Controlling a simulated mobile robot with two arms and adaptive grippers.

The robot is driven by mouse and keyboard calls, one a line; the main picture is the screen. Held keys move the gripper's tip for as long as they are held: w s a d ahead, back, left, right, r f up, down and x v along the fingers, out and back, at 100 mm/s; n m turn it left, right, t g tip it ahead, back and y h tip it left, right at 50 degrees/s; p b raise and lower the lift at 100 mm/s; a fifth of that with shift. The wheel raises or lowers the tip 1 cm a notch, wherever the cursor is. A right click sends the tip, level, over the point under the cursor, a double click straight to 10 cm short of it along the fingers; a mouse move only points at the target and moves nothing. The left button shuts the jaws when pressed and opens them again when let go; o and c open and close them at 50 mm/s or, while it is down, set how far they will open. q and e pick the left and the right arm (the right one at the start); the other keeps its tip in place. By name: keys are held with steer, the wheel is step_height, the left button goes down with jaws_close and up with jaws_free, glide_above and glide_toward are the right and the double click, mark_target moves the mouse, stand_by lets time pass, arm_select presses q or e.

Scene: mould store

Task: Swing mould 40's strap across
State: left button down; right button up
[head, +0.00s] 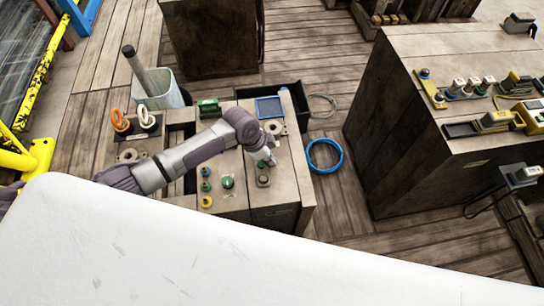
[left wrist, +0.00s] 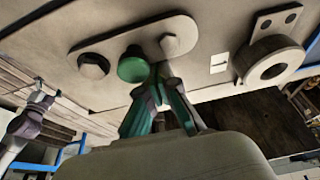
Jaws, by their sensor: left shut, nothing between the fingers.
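The strap (left wrist: 125,38) is a flat grey bar with rounded ends, lying on the pale top of a mould block. A dark bolt (left wrist: 94,65) sits at its left end and a green knob (left wrist: 132,66) stands up from it near the middle. My left gripper (head: 271,162) is over the front right of the block in the head view. In the left wrist view its shut fingers (left wrist: 161,72) are beside the green knob, with nothing between them. I cannot tell whether they touch it. The mould number is not readable. My right gripper is not seen.
A grey ring mount (left wrist: 269,62) is right of the strap. On the block are green and yellow knobs (head: 228,182) and a blue tray (head: 269,107).

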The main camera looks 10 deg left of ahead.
arm_select(q)
steer(key=shift+a, duration=0.1)
steer(key=shift+a+n+p, duration=0.1)
steer(key=shift+n+p, duration=0.2)
steer(key=shift+p, duration=0.2)
